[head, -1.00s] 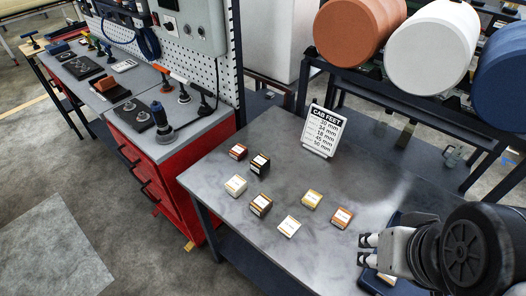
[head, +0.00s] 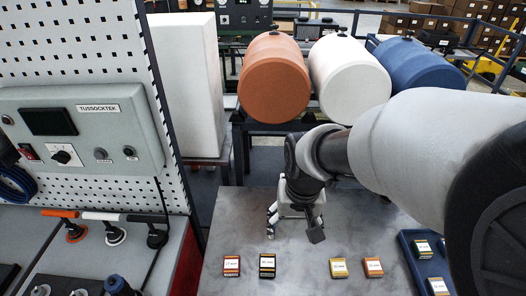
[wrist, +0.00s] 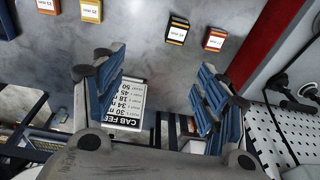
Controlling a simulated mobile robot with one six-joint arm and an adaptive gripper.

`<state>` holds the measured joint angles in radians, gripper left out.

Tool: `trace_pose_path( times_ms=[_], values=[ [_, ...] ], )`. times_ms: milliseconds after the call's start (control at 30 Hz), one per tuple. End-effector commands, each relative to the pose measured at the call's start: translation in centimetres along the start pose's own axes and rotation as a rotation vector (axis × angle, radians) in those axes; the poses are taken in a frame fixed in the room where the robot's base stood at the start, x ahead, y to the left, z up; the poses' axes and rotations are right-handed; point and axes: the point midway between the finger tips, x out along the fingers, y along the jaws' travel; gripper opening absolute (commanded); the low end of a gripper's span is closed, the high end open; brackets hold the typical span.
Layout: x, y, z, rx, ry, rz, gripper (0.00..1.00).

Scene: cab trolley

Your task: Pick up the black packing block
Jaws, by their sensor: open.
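The black packing block (head: 267,262) has a white label on top and stands on the grey table, second from the left in the visible row. It also shows in the wrist view (wrist: 177,31), near the top, right of centre. My gripper (head: 293,222) is over the table, behind the row of blocks in the head view. In the wrist view its two blue-padded fingers (wrist: 160,82) are spread wide with nothing between them. The black block lies beyond the fingertips there, apart from them.
A red-brown block (head: 232,265) stands close left of the black one. Yellow (head: 338,267) and orange (head: 373,267) blocks stand to the right, then a blue tray (head: 408,254) with blocks. The CAB FEET sign (wrist: 128,101) shows between the fingers in the wrist view. Drums stand behind the table.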

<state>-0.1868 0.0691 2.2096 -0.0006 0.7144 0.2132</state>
Motion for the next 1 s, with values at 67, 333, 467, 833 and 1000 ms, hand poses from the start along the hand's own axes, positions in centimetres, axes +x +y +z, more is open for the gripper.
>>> trace_pose_path(
  times_ms=[67, 333, 467, 833, 1000],
  values=[
    [2.4, -1.5, -1.2, 0.0, -0.051, 0.008, 0.67],
    [9.2, -4.6, -2.5, 0.012, -0.133, 0.028, 0.67],
    [10.8, -5.0, -2.4, 0.013, -0.144, 0.032, 0.67],
    [18.2, -4.8, -1.2, 0.014, -0.149, 0.033, 0.67],
    [21.3, -4.7, -0.9, 0.014, -0.147, 0.033, 0.67]
  ],
)
